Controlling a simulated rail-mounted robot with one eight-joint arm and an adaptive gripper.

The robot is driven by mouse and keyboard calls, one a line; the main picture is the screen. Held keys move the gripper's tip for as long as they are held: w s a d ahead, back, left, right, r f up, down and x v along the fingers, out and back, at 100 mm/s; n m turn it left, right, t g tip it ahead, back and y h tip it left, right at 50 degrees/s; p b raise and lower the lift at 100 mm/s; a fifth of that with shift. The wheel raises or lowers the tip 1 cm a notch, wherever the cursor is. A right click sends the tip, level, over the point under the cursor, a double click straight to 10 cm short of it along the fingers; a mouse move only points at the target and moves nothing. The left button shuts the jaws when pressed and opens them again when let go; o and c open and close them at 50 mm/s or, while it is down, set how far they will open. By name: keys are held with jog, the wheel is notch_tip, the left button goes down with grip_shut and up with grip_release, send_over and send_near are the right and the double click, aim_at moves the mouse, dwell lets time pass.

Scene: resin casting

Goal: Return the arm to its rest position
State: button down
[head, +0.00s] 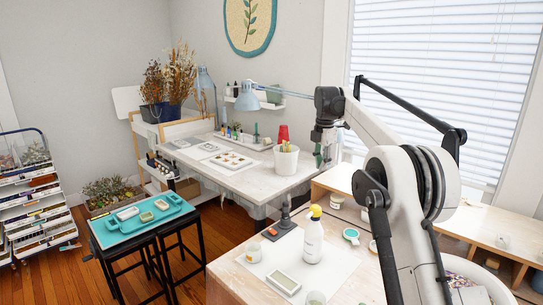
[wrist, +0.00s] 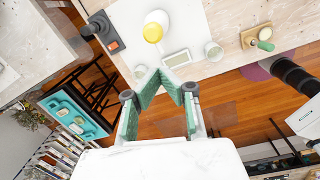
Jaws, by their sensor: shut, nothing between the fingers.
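My arm rises on the right of the head view and bends over at the top. My gripper (head: 320,158) hangs from its end in front of the back table, above the front workbench. In the wrist view my gripper (wrist: 163,84) shows green-padded fingers with their tips close together and nothing held. A white bottle with a yellow cap (head: 312,240) stands upright on the white mat (head: 337,268), apart from the gripper. The bottle (wrist: 155,28) also shows beyond the fingers in the wrist view.
A rectangular mold (head: 284,282) and cups (head: 253,252) are on the mat. A teal tray (head: 140,222) is on a black stool.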

jog(key=s+r+m+t+b, duration=0.1)
jog(key=s+r+m, duration=0.25)
jog(key=s, duration=0.55)
jog(key=s+r+m+t+b, duration=0.1)
jog(key=s+r+m, duration=0.1)
jog(key=s+m, duration=0.5)
jog(key=s+r+m+t+b, duration=0.1)
jog(key=s+r+m, duration=0.1)
jog(key=s, duration=0.9)
jog(key=s+f+m+t, duration=0.1)
jog(key=s+f+m, duration=0.2)
jog(key=s+f, duration=0.3)
jog(key=s+f+m+t+b, duration=0.1)
jog(key=s+f+m, duration=0.3)
jog(key=s, duration=0.8)
jog(key=s+f+m+t, duration=0.1)
jog(key=s+f+m, duration=0.3)
jog(key=s+f, duration=0.3)
jog(key=shift+s+f+b, duration=0.35)
jog(key=shift+s+b, duration=0.05)
jog(key=shift+s, duration=0.7)
